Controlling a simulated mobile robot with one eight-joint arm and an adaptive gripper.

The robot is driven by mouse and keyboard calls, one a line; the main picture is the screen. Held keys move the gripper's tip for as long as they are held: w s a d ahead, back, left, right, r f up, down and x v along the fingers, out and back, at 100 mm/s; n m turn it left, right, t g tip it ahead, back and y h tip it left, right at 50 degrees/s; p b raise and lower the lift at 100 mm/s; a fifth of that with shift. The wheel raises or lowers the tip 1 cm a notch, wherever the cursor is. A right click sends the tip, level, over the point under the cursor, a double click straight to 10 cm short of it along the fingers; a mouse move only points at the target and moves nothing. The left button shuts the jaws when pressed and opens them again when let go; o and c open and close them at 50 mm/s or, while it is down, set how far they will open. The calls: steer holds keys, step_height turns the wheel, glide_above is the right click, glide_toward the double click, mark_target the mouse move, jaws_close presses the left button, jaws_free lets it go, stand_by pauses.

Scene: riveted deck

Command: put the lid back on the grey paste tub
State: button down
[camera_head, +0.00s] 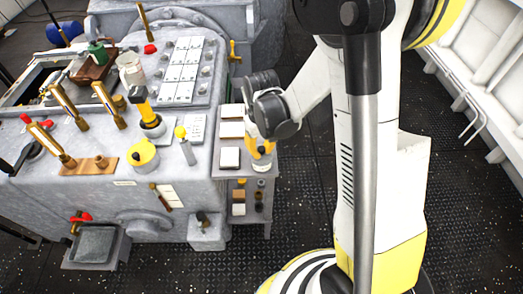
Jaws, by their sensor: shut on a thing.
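My gripper (262,156), dark with yellow fingers, points down over the right part of a narrow grey side stand (227,173). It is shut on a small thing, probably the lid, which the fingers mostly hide. A small pale, rounded thing (262,168) shows right under the fingertips. It may be the grey paste tub or part of what I hold; I cannot tell which, nor whether they touch.
Pale square pads (230,157) lie on the stand beside my gripper. Left is a big grey console (100,192) with brass levers (110,104), a yellow round pot (143,155) and a yellow-topped item (186,144).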

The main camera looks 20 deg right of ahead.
steer(key=c, duration=0.8)
jaws_free()
steer(key=shift+o, duration=0.2)
steer(key=shift+r+p, duration=2.5)
steer(key=shift+r, duration=1)
jaws_close()
steer(key=shift+f, duration=0.15)
